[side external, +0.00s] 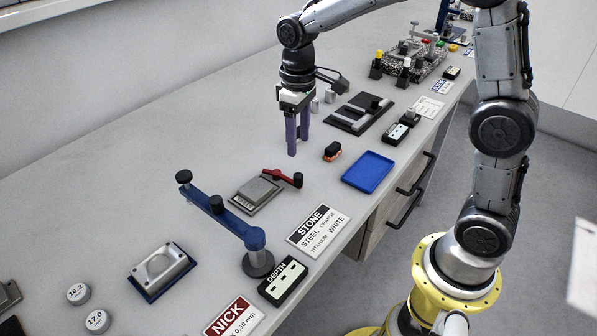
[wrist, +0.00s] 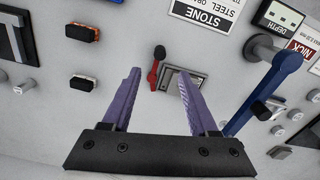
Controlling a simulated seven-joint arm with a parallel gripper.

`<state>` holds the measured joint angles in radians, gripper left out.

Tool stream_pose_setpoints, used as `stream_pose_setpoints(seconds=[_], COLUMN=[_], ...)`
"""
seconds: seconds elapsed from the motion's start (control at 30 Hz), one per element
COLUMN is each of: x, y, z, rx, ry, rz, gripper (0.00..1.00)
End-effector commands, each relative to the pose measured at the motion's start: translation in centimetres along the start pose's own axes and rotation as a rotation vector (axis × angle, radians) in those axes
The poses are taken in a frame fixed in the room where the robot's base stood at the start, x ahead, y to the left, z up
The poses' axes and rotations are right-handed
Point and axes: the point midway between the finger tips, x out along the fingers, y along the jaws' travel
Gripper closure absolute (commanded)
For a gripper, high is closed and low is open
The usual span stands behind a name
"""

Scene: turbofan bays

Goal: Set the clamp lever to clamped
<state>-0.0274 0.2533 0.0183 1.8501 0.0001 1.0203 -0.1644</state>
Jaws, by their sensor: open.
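The clamp lever (side external: 283,174) is a short red bar with a black knob at one end. It lies along the edge of a small fixture (side external: 241,204) that carries a grey block (side external: 258,189). In the wrist view the lever (wrist: 153,76) shows between my finger lines, its black knob toward the top of the picture, beside the fixture (wrist: 166,82). My gripper (side external: 298,147) has two purple fingers, is open and empty, and hangs above the bench behind the lever, apart from it. The gripper's fingers also show in the wrist view (wrist: 160,74).
A blue swing arm (side external: 222,213) on a grey post stands left of the fixture. An orange-and-black block (side external: 332,151) and a blue tray (side external: 368,172) lie to the right. A STONE card (side external: 319,231) lies in front. Bare bench lies behind the fixture.

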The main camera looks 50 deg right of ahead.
Motion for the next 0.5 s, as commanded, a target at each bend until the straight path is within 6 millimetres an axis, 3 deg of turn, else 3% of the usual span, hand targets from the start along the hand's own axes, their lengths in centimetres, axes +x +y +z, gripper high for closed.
stream_pose_setpoints(seconds=[0.3, 0.5], x=[6.4, 9.1], y=[0.0, 0.0], z=[0.1, 0.1], rx=[0.0, 0.0], ry=[-0.006, -0.002], rz=[-0.001, -0.001], gripper=[0.4, 0.4])
